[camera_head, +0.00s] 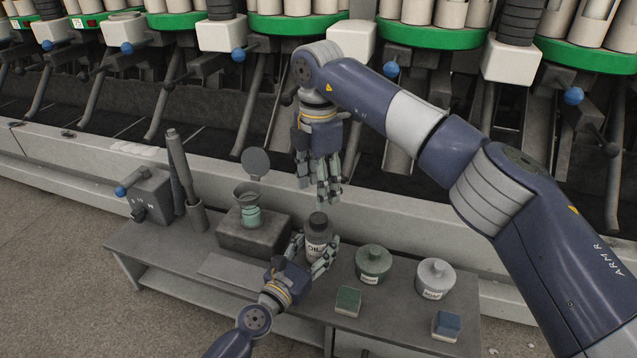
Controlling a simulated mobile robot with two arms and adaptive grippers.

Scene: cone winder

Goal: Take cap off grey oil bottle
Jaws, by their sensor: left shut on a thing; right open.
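The grey oil bottle (318,240) stands upright on the grey bench near its middle, with a label reading OIL. Its dark cap (318,220) is on top. My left gripper (312,258) is shut around the bottle's body from the front, and its fingers hide part of the sides. My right gripper (326,194) points down above and slightly behind the cap. Its fingers are open and hold nothing. A gap shows between its fingertips and the cap.
A green block (348,301) and a blue block (446,325) lie in front. A funnel cup (249,205) sits on a dark block at left. The winder stands behind.

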